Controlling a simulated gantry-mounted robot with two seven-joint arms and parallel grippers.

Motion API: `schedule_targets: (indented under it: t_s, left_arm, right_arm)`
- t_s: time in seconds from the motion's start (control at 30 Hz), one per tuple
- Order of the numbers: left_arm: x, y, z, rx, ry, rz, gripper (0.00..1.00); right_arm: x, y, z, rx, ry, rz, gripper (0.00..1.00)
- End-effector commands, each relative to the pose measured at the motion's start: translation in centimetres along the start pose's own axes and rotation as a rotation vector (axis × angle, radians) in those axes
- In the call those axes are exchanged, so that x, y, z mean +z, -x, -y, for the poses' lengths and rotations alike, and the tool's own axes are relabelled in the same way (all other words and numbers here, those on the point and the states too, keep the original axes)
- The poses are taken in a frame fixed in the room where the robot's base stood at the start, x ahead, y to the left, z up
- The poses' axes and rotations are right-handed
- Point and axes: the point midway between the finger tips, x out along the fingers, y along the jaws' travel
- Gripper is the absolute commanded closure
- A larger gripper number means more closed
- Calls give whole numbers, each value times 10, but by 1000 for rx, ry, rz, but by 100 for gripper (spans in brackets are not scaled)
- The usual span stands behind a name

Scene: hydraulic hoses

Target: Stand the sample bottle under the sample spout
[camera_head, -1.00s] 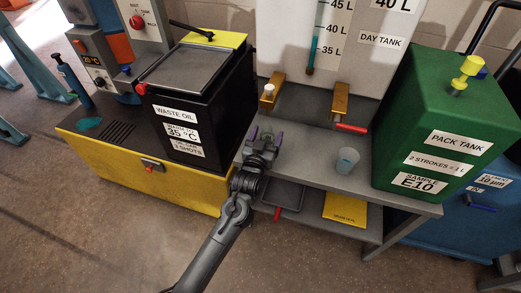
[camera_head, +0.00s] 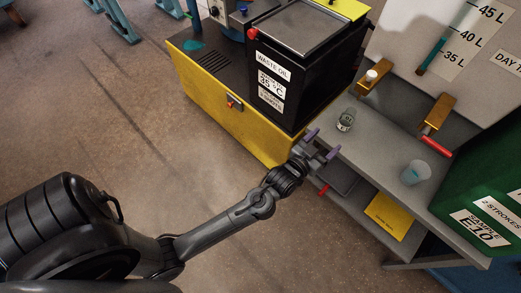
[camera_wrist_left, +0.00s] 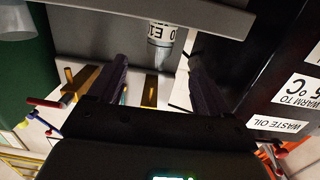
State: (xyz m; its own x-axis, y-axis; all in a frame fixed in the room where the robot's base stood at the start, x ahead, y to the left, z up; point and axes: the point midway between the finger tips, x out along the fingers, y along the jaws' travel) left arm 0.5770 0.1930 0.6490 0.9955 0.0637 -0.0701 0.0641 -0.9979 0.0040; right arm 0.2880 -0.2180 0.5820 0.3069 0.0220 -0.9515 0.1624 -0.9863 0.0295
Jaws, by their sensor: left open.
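The sample bottle (camera_head: 346,119) is small and clear with a white label. It stands upright on the grey bench (camera_head: 375,150), near its left end. In the left wrist view the bottle (camera_wrist_left: 160,38) appears upside down, beyond the fingertips and between them, its label ending in "E1" or "E10". My left gripper (camera_head: 321,144) is open and empty at the bench's front edge, short of the bottle. Two brass fittings, a left one (camera_head: 375,79) with a white cap and a right one (camera_head: 437,111) with a red handle, stick out below the day tank; the bottle stands in front of the left one.
The black waste oil tank (camera_head: 300,60) rises close on the left. The green pack tank (camera_head: 485,170) is at right. A lower shelf holds a dark tray (camera_head: 338,178) and yellow folder (camera_head: 388,215).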

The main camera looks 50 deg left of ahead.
Motion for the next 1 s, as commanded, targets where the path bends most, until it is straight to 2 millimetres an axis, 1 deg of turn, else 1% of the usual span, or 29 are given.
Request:
schedule_targets:
  t_s: [0.07, 0.17, 0.27, 0.3, 0.37, 0.4, 0.47, 0.5, 0.6, 0.7, 0.8, 0.9, 1.0]
  left_arm:
    - [13, 14, 3, 19, -2, 85, 22]
    - [35, 41, 6, 57, -8, 245, 22]
    - [56, 81, 10, 97, -26, 437, 22]
    - [64, 99, 12, 111, -35, 516, 22]
    - [74, 128, 16, 130, -53, 634, 22]
    - [79, 147, 18, 141, -66, 710, 22]
    - [84, 176, 23, 153, -88, 815, 22]
    - [87, 194, 26, 159, -102, 880, 22]
    - [89, 233, 33, 166, -136, 1014, 22]
    - [89, 260, 39, 168, -161, 1108, 22]
    - [88, 276, 42, 169, -177, 1161, 22]
    - [87, 282, 44, 168, -183, 1181, 22]
    - [87, 282, 44, 168, -183, 1183, 22]
  right_arm:
    - [0, 0, 0, 0, 0, 0, 57]
    - [0, 0, 0, 0, 0, 0, 57]
    - [0, 0, 0, 0, 0, 0, 57]
    - [0, 0, 0, 1, 0, 0, 57]
    - [0, 0, 0, 1, 1, 0, 57]
    - [0, 0, 0, 2, 2, 0, 57]
    - [0, 0, -1, 3, 3, 1, 57]
    - [0, 0, -1, 3, 4, 1, 57]
    - [1, 0, -2, 6, 7, 1, 57]
    - [1, -1, -2, 7, 9, 2, 57]
    - [1, -1, -2, 7, 9, 2, 57]
    - [1, -1, -2, 7, 9, 2, 57]
    - [1, -1, -2, 7, 8, 2, 57]
